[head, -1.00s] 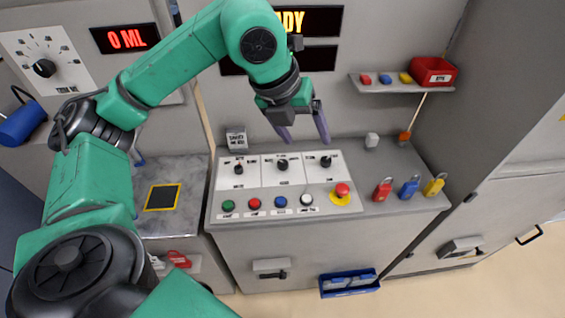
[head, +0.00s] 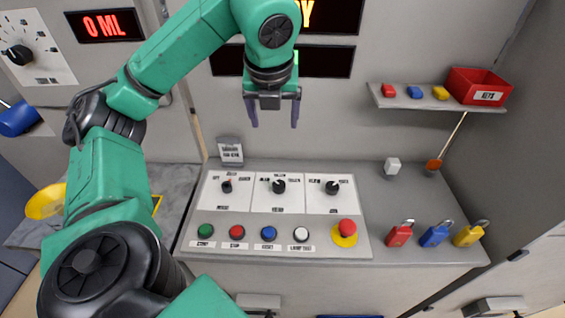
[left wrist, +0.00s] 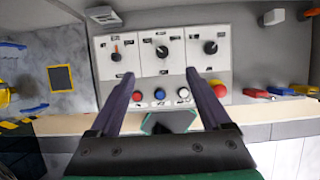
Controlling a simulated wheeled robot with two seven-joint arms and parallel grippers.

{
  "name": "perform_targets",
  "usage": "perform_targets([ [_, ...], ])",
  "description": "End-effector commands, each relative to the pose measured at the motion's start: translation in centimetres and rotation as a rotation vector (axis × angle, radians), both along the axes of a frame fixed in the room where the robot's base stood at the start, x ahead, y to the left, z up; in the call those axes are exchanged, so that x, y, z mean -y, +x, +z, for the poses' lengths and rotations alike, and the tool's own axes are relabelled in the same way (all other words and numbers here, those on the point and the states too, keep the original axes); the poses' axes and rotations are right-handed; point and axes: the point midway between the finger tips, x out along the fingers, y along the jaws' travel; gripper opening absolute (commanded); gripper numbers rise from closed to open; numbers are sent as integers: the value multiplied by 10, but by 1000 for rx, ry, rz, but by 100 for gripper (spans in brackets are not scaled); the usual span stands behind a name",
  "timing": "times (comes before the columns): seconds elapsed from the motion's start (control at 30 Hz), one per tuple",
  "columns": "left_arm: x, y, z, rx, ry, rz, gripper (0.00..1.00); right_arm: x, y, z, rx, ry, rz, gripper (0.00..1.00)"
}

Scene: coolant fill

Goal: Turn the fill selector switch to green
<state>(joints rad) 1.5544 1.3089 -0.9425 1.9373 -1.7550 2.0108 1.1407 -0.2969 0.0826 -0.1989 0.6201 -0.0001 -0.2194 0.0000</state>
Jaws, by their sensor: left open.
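Three black rotary switches sit in a row on the white control panel (head: 210,222): left (head: 227,186), middle (head: 279,186) and right (head: 332,188). Their small labels are too blurred to read, so I cannot tell which is the fill selector. The left switch (left wrist: 116,50) has a red pointer mark in the left wrist view; the middle (left wrist: 162,51) and right (left wrist: 210,47) ones look plain black. My left gripper (head: 274,118) is open and empty, fingers pointing down, apart from the panel and roughly in line with the middle switch. My right gripper is not in view.
Below the switches are green (head: 205,231), red (head: 237,232), blue (head: 268,233) and white (head: 301,234) buttons and a red emergency knob (head: 346,228). Padlocks (head: 436,235) stand at the right. A shelf (head: 440,104) holds a red keys box (head: 480,85). A small sign (head: 230,152) stands behind the panel.

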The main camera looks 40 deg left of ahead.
Motion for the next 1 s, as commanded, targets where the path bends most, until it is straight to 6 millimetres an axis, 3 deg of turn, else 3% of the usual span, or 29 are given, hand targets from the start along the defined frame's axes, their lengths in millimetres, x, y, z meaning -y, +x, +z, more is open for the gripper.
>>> perform_targets([
  [0.03,0,0,-27,-1,0,-1,82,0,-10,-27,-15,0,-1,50],
  [0.17,0,0,-65,-1,0,-1,82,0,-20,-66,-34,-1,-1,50],
  [0.4,0,1,-134,0,-1,-1,82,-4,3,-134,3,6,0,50],
  [0.63,-3,6,-155,-4,-2,-2,82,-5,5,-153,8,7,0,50],
  [0.8,-12,18,-200,-5,-2,-1,82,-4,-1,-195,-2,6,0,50],
  [1.0,-26,34,-236,-7,1,2,82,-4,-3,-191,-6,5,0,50],
])
